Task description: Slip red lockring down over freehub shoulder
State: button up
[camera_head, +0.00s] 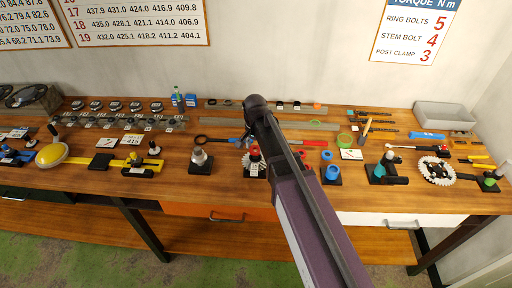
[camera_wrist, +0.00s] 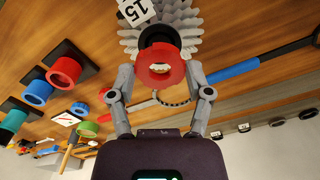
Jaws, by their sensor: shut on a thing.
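The red lockring (camera_wrist: 160,52) is between the two fingertips of my gripper (camera_wrist: 160,76) in the wrist view, with a finger on each side. It also shows as a small red patch in the head view (camera_head: 254,150), under the end of my arm. The freehub stand with its pale toothed sprockets (camera_wrist: 187,22) is right behind the ring in the wrist view. A dark round part (camera_wrist: 158,33) shows just past the ring's edge. A tag reading 15 sits on the sprockets. I cannot tell whether the ring touches the freehub, and my arm partly covers both in the head view.
A silver part on a black base (camera_head: 200,160) stands left of the freehub. A blue-handled tool (camera_wrist: 232,71) lies nearby. The front table edge is clear.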

jog(key=shift+f+b, duration=0.55)
jog(key=shift+f, duration=0.2)
jog(key=shift+f+b, duration=0.4)
dwell(1.9)
jog(key=o, duration=0.8)
jog(key=shift+c, duration=0.2)
dwell(0.5)
jog(key=shift+s, duration=0.1)
jog(key=s+d+n, duration=0.3)
jog(key=s+d, duration=0.3)
jog(key=d, duration=0.4)
jog(key=s+d+n, duration=0.2)
jog(key=s+d, duration=0.5)
jog(key=d, duration=0.2)
jog(key=shift+d+n, duration=0.4)
